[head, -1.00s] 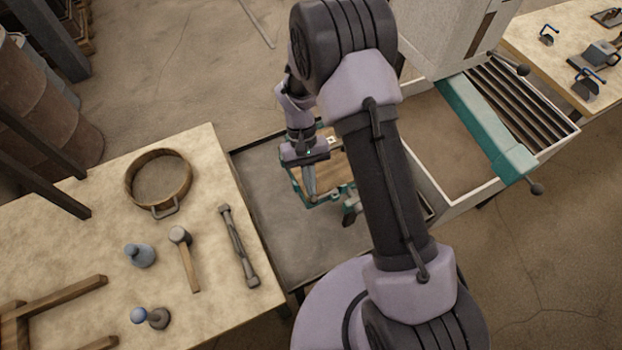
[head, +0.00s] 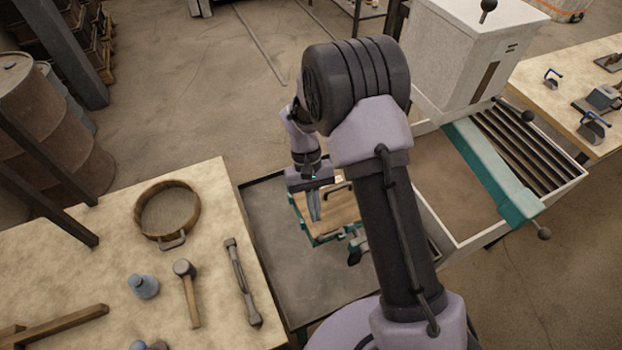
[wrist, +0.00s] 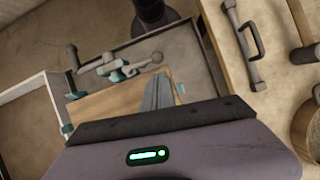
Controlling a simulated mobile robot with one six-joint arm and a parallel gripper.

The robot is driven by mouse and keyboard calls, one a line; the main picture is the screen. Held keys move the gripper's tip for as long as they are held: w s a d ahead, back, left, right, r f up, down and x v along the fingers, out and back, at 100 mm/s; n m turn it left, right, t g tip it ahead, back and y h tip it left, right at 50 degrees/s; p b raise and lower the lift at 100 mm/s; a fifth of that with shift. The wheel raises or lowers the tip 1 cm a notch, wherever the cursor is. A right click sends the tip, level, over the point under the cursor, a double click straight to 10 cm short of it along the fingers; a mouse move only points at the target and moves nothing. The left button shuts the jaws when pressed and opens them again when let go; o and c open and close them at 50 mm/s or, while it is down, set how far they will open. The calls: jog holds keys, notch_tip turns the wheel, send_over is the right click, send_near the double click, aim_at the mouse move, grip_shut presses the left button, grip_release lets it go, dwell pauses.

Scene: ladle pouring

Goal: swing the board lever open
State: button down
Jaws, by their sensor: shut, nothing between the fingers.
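A wooden board (head: 342,209) in a teal frame (head: 323,238) lies in the dark tray in the middle of the head view. In the wrist view the board (wrist: 115,110) also shows, with a grey lever-like fitting (wrist: 110,64) along its far edge. I cannot tell for sure which part is the board lever. My gripper (head: 316,218) points down over the left part of the board; its fingers are together and empty. In the wrist view the fingers (wrist: 158,90) stand over the board, apart from the fitting. My arm hides the right side of the board.
The dark tray (head: 290,275) has bare floor around the frame. A wooden table (head: 110,245) on the left holds a sieve (head: 168,212), a mallet (head: 187,290) and a handled bar (head: 242,282). A white bin with a teal bar (head: 490,170) stands right.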

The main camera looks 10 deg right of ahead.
jog(key=p+v, duration=0.2)
jog(key=v, duration=1.1)
jog(key=shift+w, duration=0.1)
